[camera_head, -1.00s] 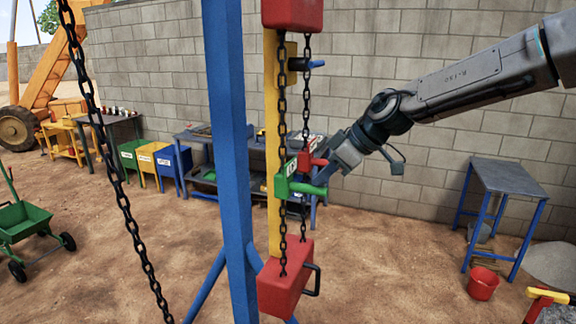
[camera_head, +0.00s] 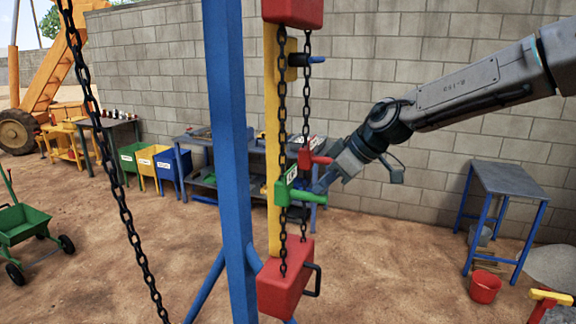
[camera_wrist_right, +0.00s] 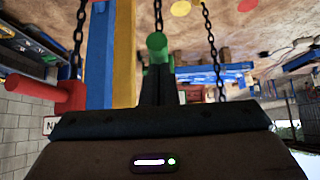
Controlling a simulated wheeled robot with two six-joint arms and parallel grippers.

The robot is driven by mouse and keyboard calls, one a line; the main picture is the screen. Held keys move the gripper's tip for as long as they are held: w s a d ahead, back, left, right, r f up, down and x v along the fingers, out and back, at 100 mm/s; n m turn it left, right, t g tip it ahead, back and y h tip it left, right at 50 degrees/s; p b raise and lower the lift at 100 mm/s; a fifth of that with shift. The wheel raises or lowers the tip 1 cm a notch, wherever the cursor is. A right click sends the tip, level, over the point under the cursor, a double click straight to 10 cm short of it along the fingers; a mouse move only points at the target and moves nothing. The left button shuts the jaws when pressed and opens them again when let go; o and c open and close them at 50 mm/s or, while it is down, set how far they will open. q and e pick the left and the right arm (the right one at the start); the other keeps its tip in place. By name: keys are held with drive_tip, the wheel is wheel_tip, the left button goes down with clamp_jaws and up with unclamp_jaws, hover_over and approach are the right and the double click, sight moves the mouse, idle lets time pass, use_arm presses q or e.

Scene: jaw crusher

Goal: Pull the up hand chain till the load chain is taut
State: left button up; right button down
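The green handle (camera_head: 301,196) is on the nearer hand chain (camera_head: 282,110), between two red blocks. A red handle (camera_head: 315,158) is on the other hand chain (camera_head: 306,100), slightly higher. My right gripper (camera_head: 318,184) reaches in from the right and appears shut on the green handle; its fingertips are partly hidden. In the right wrist view, the green handle's round end (camera_wrist_right: 157,43) shows straight ahead at the dark fingers, with the red handle (camera_wrist_right: 40,92) to the left. A larger dark chain (camera_head: 118,185) hangs at the left; its ends are out of view. My left gripper is not in view.
A blue post (camera_head: 229,150) and yellow upright (camera_head: 272,150) stand beside the hand chains. The red lower block (camera_head: 284,283) has a black side handle. A grey-topped table (camera_head: 507,178) and red bucket (camera_head: 485,286) are at the right. Open dirt lies between.

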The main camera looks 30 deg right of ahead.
drive_tip(key=shift+f+b, duration=1.5)
drive_tip(key=shift+f, duration=0.65)
drive_tip(key=shift+s+d+r, duration=0.2)
drive_tip(key=s+d, duration=0.1)
drive_tip(key=b, duration=0.4)
approach(325, 199)
drive_tip(key=shift+d+f, duration=1)
drive_tip(key=shift+f, duration=0.35)
drive_tip(key=shift+s+a, duration=0.1)
drive_tip(key=shift+s, duration=0.25)
idle(1.8)
